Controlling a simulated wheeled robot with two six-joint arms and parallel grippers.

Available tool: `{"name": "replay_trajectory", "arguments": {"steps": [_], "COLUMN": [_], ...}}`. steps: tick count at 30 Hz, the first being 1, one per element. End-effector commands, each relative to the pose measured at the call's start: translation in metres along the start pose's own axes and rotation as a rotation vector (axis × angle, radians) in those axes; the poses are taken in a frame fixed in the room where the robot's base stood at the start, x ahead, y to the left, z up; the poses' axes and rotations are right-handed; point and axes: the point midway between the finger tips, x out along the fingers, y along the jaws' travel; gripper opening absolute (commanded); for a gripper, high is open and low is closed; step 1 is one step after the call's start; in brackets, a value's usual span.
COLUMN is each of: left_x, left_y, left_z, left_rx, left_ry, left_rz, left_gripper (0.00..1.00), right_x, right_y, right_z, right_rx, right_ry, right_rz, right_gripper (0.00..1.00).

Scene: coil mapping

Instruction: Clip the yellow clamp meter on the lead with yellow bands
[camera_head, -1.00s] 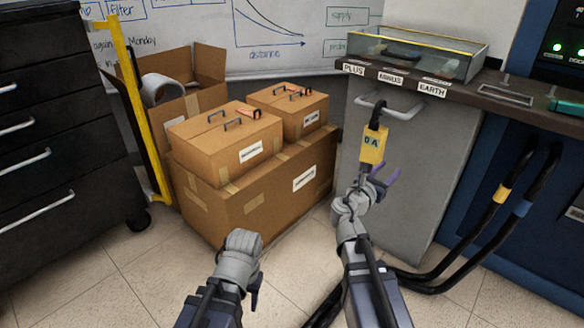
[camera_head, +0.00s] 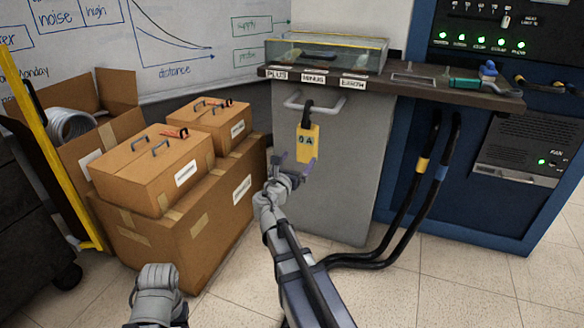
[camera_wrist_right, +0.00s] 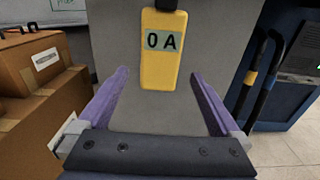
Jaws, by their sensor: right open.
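The yellow clamp meter (camera_head: 308,143) hangs by its black jaw from the handle (camera_head: 314,103) on the grey cabinet front, its display reading 0 A. It also shows upright in the right wrist view (camera_wrist_right: 164,50). My right gripper (camera_head: 293,166) is open just below and in front of the meter; its purple fingers (camera_wrist_right: 160,100) stand apart to either side, below the meter, with nothing between them. The lead with yellow bands (camera_head: 423,164) is a thick black cable at the blue cabinet, beside a blue-banded lead (camera_head: 441,172).
Cardboard boxes (camera_head: 165,245) are stacked at the left. A dark shelf (camera_head: 400,84) with PLUS, MINUS and EARTH labels and a glass case (camera_head: 328,54) juts out above the meter. Both leads curve down onto the floor. Tiled floor (camera_head: 450,290) is free at the front right.

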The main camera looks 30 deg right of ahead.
Motion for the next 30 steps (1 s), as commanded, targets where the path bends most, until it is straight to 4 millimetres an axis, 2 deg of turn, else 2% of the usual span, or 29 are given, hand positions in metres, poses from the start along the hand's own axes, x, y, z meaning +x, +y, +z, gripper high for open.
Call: {"name": "replay_trajectory", "arguments": {"steps": [3,15,21,30], "left_x": [0.0,0.0,0.001,0.001], "left_y": [0.0,0.0,0.0,0.0], "left_z": [0.0,0.0,0.0,0.0], "left_rx": [0.0,0.0,0.0,0.0], "left_ry": [0.0,0.0,0.0,0.0], "left_rz": [0.0,0.0,0.0,0.0], "left_gripper": [0.5,0.5,0.5,0.5], "right_x": [0.02,0.073,0.086,0.091], "right_y": [0.001,0.001,0.0,0.0], "right_z": [0.0,0.0,0.0,0.0], "right_rx": [0.0,0.0,0.0,0.0], "right_ry": [0.0,0.0,0.0,0.0], "right_rz": [-0.001,0.0,-0.001,0.001], "right_gripper": [1.0,1.0,1.0,1.0]}}
